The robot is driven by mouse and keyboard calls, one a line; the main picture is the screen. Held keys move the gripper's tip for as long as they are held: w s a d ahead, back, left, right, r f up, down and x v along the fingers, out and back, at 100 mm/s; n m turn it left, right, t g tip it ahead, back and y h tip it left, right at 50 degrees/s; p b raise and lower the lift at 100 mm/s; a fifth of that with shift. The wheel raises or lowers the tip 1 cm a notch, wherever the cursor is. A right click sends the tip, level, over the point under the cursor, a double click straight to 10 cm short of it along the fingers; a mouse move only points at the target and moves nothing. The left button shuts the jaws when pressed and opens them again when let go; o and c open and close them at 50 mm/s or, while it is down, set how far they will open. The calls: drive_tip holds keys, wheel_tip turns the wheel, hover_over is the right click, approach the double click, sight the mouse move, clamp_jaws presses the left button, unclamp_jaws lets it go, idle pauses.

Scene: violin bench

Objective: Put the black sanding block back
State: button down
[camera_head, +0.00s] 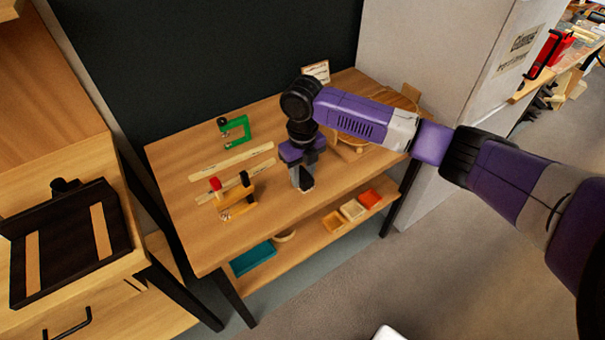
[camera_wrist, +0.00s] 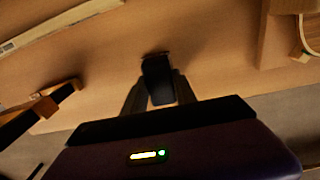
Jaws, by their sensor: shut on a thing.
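My gripper (camera_head: 303,177) points down over the front part of the wooden bench (camera_head: 340,180). In the wrist view my gripper (camera_wrist: 158,92) is shut on the black sanding block (camera_wrist: 157,78), which sits between the two grey fingers. In the head view the black block (camera_head: 306,184) shows as a dark piece at the fingertips, close to the bench top. I cannot tell whether it touches the wood.
A wooden clamp-like tool with a red part (camera_head: 232,199) stands left of my gripper. A pale ruler-like strip (camera_head: 232,161) and a green clamp (camera_head: 234,129) lie behind. A round wooden piece (camera_head: 350,145) is to the right. A lower shelf holds coloured trays (camera_head: 252,257).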

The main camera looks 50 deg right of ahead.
sight(302, 174)
drive_tip(key=shift+f, duration=0.1)
drive_tip(key=c, duration=1)
unclamp_jaws()
wheel_tip(302, 174, up, 12)
drive_tip(key=shift+b, duration=0.3)
